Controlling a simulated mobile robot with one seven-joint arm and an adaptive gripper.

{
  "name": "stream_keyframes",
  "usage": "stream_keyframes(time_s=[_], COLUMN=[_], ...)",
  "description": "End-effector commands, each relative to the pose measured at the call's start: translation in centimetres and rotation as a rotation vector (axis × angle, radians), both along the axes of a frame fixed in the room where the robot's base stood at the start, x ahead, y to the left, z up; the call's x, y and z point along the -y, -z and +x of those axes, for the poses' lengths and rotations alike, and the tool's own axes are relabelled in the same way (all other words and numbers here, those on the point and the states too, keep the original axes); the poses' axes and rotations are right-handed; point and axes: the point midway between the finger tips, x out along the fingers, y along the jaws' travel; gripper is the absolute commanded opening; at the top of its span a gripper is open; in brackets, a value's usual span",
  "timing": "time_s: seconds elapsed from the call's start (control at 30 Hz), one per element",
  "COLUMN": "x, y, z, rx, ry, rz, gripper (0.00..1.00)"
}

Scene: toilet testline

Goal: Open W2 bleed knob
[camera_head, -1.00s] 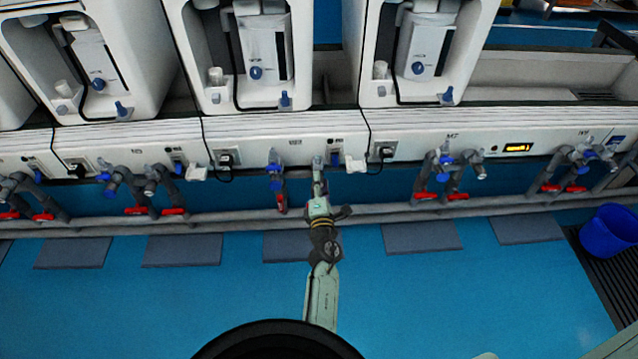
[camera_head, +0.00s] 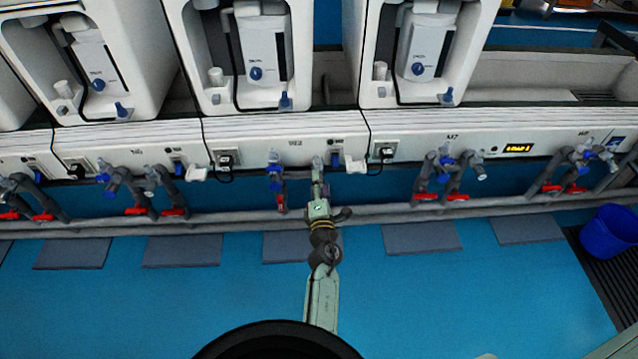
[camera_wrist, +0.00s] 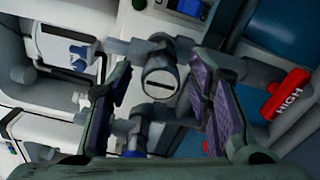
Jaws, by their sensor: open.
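In the wrist view my gripper (camera_wrist: 160,88) is open, one padded finger on each side of a grey round knob (camera_wrist: 160,80) with a dark slot in its face. I take this as the bleed knob, but no label on it confirms that. Gaps show between the pads and the knob. In the head view my gripper (camera_head: 319,188) reaches up to the grey pipe fitting under the middle panel (camera_head: 295,143), whose small label looks like W2. It hides part of this fitting. A blue-handled valve (camera_head: 275,172) stands just left.
In the wrist view a red lever marked HIGH (camera_wrist: 287,95) is close right of the fingers. Grey pipes surround the knob. In the head view a long pipe rail (camera_head: 380,213) runs along the line, with other valves at both sides.

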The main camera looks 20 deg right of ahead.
Motion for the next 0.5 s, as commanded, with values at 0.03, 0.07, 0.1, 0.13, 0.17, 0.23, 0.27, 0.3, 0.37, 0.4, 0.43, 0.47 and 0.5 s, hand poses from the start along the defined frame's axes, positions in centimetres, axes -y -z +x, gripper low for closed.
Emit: stream_keyframes(time_s=[0.03,0.07,0.1,0.13,0.17,0.23,0.27,0.3,0.37,0.4,0.43,0.47,0.5], x=[-0.1,-0.2,-0.4,-0.6,-0.7,-1.0,-1.1,-1.3,-1.5,-1.6,-1.7,-1.8,-1.9], y=[0.2,0.2,0.2,0.2,0.2,0.2,0.2,0.1,0.1,0.1,0.1,0.0,0.0], z=[-0.7,-1.1,-1.7,-2.2,-2.7,-3.8,-4.3,-4.9,-5.6,-6.0,-6.3,-6.4,-6.6], rx=[-0.003,-0.002,-0.003,-0.004,-0.003,-0.003,-0.003,-0.003,-0.002,-0.002,-0.002,-0.001,0.0], ry=[0.001,0.001,0.001,0.001,0.001,0.002,0.002,0.002,0.002,0.002,0.002,0.001,0.001], rz=[0.001,0.002,0.001,0.001,0.001,0.001,0.001,0.001,0.002,-0.001,-0.001,0.0,0.001], gripper=[0.47,0.47,0.47,0.47,0.47,0.47,0.47,0.47,0.47,0.47,0.47,0.47,0.47])
